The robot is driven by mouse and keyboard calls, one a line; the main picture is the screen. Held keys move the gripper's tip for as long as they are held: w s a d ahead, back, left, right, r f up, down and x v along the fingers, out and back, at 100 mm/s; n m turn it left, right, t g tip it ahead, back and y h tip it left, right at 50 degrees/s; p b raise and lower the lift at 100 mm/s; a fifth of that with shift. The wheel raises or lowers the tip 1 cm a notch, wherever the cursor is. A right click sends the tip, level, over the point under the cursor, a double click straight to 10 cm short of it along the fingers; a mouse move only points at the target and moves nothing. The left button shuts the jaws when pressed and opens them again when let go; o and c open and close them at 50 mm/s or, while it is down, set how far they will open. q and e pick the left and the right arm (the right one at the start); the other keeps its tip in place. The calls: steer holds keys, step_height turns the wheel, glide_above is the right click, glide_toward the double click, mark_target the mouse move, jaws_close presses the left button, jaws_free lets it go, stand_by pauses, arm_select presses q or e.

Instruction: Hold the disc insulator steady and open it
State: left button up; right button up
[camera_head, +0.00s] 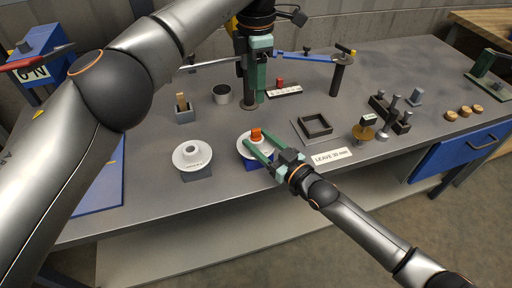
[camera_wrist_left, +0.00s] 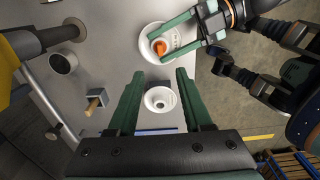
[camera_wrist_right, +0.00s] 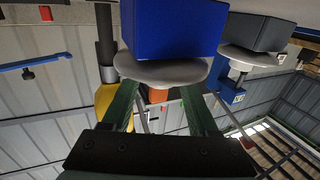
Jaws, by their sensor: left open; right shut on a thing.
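A white disc insulator (camera_head: 242,147) with an orange top piece (camera_head: 256,134) sits on a blue block (camera_head: 252,164) near the table's front. My right gripper (camera_head: 257,139) is shut on this disc insulator, its fingers on either side; the orange piece shows between them in the right wrist view (camera_wrist_right: 157,95). A second white disc (camera_head: 191,154), with a raised hollow centre, sits on a grey block to the left. My left gripper (camera_head: 254,98) is open and empty, pointing down behind the discs. In the left wrist view the second disc (camera_wrist_left: 160,101) appears between its fingers.
A dark cup (camera_head: 222,94) and a grey holder with a wooden piece (camera_head: 183,110) stand behind the discs. A square black frame (camera_head: 314,125) and a "LEAVE" label (camera_head: 331,156) lie to the right. A blue mat (camera_head: 97,190) is at left.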

jaws_close()
arm_select(q)
steer(key=t+h, duration=0.1)
steer(key=h, duration=0.3)
glide_toward(255, 129)
steer(key=x, duration=0.9)
steer(key=shift+s, duration=0.1)
stand_by(0.6)
